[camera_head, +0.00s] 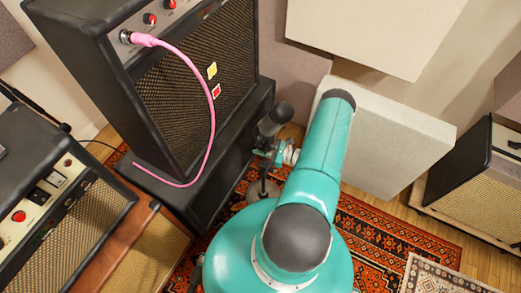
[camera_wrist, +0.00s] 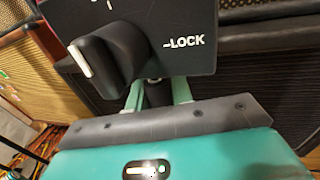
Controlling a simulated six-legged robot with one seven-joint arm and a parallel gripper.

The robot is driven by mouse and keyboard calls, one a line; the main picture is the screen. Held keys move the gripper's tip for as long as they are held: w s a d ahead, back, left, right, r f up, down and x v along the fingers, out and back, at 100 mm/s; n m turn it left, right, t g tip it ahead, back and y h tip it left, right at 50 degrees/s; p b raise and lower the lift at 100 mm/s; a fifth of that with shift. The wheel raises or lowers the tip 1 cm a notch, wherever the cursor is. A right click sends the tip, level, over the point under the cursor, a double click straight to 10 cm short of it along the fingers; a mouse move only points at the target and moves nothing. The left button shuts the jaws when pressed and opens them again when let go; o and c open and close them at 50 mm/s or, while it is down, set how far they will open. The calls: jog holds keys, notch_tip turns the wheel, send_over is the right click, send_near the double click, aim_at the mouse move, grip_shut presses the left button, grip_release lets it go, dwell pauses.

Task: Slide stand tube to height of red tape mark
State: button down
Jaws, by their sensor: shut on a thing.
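In the wrist view, a black block marked "-LOCK" (camera_wrist: 185,42) fills the top middle. Its black knob (camera_wrist: 105,58) has a white pointer line tilted up to the left. Below the block, the two teal fingers of my gripper (camera_wrist: 157,92) are closed around a dark upright piece, which looks like the stand tube (camera_wrist: 157,96). The block hides most of the tube. In the head view, a thin dark part of the stand (camera_head: 263,184) shows above a round grey base, beside my arm. I cannot make out a red tape mark on the tube.
A large black amp (camera_head: 180,95) stands behind and left of the stand, with a pink cable (camera_head: 209,100) hanging over its front. Another amp (camera_head: 65,195) is at the left. White panels (camera_head: 385,140) stand behind my arm. A patterned rug (camera_head: 390,240) covers the floor.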

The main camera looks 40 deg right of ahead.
jog(key=c, duration=1.2)
grip_release()
jog(key=shift+c, duration=0.2)
jog(key=v, duration=1.3)
jog(key=shift+s, duration=0.35)
jog(key=shift+s+d, duration=0.1)
jog(key=shift+d, duration=0.15)
